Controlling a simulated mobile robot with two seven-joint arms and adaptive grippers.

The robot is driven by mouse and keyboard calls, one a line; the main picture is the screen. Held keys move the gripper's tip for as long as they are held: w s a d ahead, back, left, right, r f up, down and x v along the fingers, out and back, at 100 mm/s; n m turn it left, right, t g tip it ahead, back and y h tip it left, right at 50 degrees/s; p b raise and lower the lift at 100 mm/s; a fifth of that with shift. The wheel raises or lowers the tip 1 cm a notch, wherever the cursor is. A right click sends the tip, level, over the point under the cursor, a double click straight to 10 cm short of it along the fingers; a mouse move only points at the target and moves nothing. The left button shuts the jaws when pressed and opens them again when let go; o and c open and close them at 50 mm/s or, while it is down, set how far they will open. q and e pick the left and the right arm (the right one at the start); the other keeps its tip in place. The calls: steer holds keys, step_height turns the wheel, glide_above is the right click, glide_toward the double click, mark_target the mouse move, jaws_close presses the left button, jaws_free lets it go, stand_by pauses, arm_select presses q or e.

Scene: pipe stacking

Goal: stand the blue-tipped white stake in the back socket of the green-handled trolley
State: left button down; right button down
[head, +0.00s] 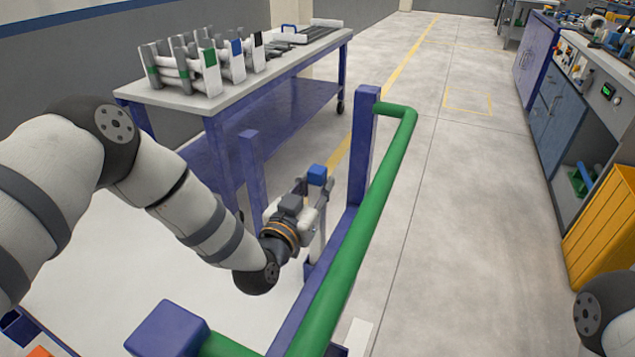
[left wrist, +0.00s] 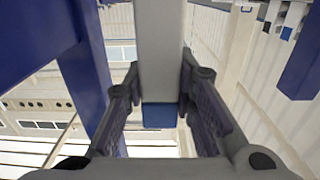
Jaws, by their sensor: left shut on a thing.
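The blue-tipped white stake shows its blue tip (head: 317,174) up and its pale shaft (head: 316,240) below, near upright. My left gripper (head: 314,192) is shut on it near the tip, inside the trolley frame. In the left wrist view the stake (left wrist: 160,50) runs between both fingers, its blue end (left wrist: 158,115) by the palm. The trolley has a green handle (head: 372,215) and blue posts (head: 362,145). The stake's lower end is close to a blue part of the frame beside the handle; I cannot tell whether it is in a socket. My right gripper is out of view.
A blue-legged table (head: 180,98) behind holds racks of white stakes with green, blue and black tips. A blue post (head: 251,175) stands left of my gripper. Workbenches and a yellow bin (head: 605,225) are at right. The floor between is clear.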

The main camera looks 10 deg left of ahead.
arm_select(q)
steer(key=c, duration=1.3)
jaws_free()
steer(key=shift+s, duration=0.2)
steer(key=s, duration=0.3)
steer(key=s+a, duration=0.1)
steer(key=s, duration=0.3)
steer(key=s+a, duration=0.1)
steer(key=s, duration=0.3)
steer(key=shift+s+a, duration=0.15)
steer(key=shift+s, duration=0.1)
